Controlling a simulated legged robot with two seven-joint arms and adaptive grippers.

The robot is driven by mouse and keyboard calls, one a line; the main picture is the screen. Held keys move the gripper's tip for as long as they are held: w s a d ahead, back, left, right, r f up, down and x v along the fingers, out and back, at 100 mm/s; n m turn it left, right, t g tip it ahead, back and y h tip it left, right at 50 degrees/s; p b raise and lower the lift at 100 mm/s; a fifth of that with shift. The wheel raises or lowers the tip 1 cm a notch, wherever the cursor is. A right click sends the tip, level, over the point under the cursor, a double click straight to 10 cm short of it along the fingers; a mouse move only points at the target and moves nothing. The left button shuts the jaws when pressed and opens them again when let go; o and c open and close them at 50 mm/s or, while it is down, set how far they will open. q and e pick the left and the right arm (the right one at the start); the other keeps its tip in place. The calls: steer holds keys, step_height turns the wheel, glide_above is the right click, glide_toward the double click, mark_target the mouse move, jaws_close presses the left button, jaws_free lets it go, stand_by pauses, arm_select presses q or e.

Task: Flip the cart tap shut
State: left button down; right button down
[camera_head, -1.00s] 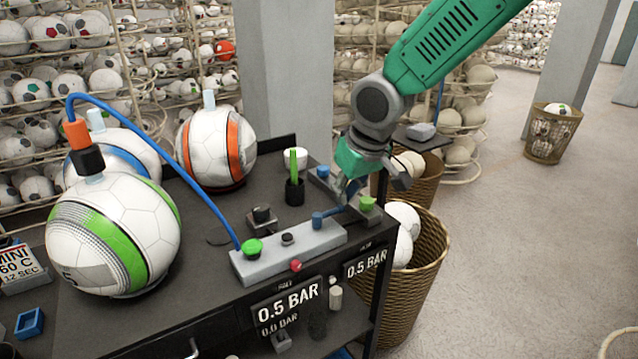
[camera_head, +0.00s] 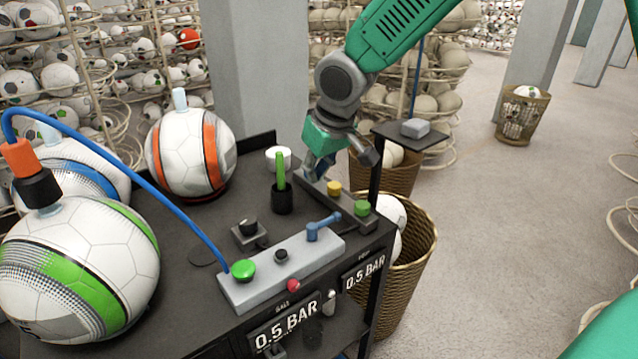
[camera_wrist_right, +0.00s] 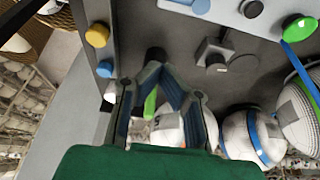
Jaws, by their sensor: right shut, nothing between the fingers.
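The cart tap (camera_head: 320,228) is a blue lever on the right part of a grey block (camera_head: 285,268) on the dark cart top. Its handle points to the right and slightly away, at an angle across the block. In the right wrist view, part of a blue piece, likely the tap (camera_wrist_right: 201,6), shows at the top edge. My right gripper (camera_head: 312,177) is shut and empty. It is above the cart behind the tap, apart from it. Its fingers (camera_wrist_right: 155,65) meet at the tips in the wrist view. My left gripper is out of view.
A green knob (camera_head: 243,270) and red knob (camera_head: 293,285) are on the block. Yellow (camera_head: 334,188) and green (camera_head: 362,208) buttons stand near my right gripper. A dark cup (camera_head: 282,198) holds a green stick. Balls (camera_head: 75,262) and a blue hose (camera_head: 130,168) are left. A wicker basket (camera_head: 405,275) stands right.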

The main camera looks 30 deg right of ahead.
mark_target(324, 223)
steer(key=x, duration=0.5)
steer(key=d+x, duration=0.1)
steer(key=x, duration=0.2)
steer(key=shift+s+f, duration=0.1)
steer(key=shift+f, duration=0.35)
steer(key=s, duration=0.3)
steer(key=shift+s+d+p, duration=0.1)
steer(key=shift+s+p, duration=0.05)
steer(key=shift+p, duration=0.2)
steer(key=shift+s+a, duration=0.3)
steer(key=shift+s, duration=0.05)
steer(key=shift+w+a+f, duration=0.1)
steer(key=shift+w+a, duration=0.05)
